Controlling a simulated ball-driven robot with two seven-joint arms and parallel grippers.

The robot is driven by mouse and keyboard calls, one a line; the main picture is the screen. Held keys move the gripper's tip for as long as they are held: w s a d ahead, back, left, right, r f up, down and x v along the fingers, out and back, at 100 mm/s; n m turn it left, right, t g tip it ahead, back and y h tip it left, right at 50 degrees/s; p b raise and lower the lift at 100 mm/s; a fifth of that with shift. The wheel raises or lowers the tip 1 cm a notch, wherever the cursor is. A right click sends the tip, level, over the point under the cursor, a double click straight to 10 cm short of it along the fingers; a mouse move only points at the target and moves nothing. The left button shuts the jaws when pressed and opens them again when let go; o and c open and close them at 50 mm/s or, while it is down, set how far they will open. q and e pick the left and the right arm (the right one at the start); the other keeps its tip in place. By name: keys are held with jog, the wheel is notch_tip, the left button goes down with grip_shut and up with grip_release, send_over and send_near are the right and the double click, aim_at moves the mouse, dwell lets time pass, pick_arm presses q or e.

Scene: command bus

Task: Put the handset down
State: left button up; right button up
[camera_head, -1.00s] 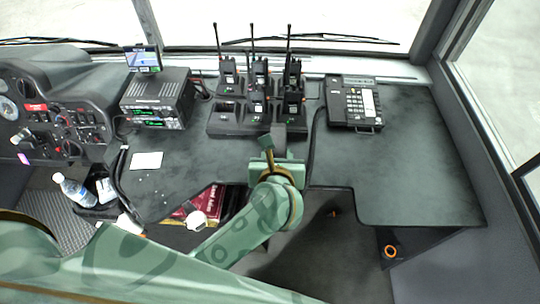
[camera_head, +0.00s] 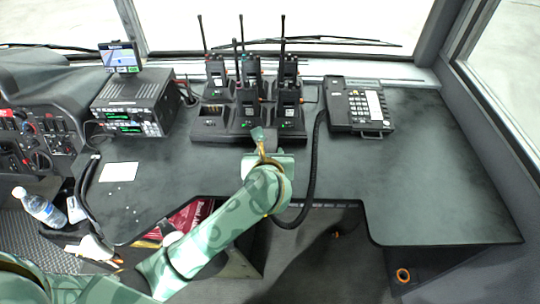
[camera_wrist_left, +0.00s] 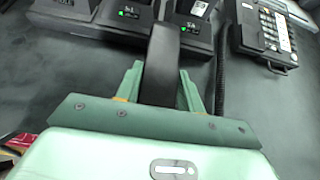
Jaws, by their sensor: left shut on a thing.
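My left gripper (camera_head: 265,150) is over the desk, just in front of the radio charger rack. In the left wrist view its green fingers (camera_wrist_left: 162,88) are shut on a long dark piece, which appears to be the handset (camera_wrist_left: 164,50). The handset points away toward the rack, and its far end is hard to make out. In the head view it is mostly hidden by the gripper. The desk phone (camera_head: 362,106) stands to the right, with a keypad and a black left part. Its dark cord (camera_head: 312,165) runs down and loops behind my left arm. My right gripper is out of view.
The charger rack (camera_head: 210,130) holds several radios with tall antennas; its front left slot looks empty. A radio unit with a screen (camera_head: 130,103) stands left. White paper (camera_head: 119,172) lies on the desk. The desk's right side (camera_head: 430,170) is clear. A bottle (camera_head: 40,207) is lower left.

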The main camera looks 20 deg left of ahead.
pick_arm(q)
jog(key=shift+s+r, duration=0.15)
jog(key=shift+r, duration=0.05)
jog(key=shift+f+b, duration=0.3)
jog(key=shift+f, duration=0.1)
jog(key=o, duration=1.1)
jog(key=shift+r, duration=0.1)
jog(key=shift+r, duration=0.1)
jog(key=shift+p+v, duration=2.05)
jog(key=shift+v, duration=4.05)
jog(key=shift+r, duration=0.15)
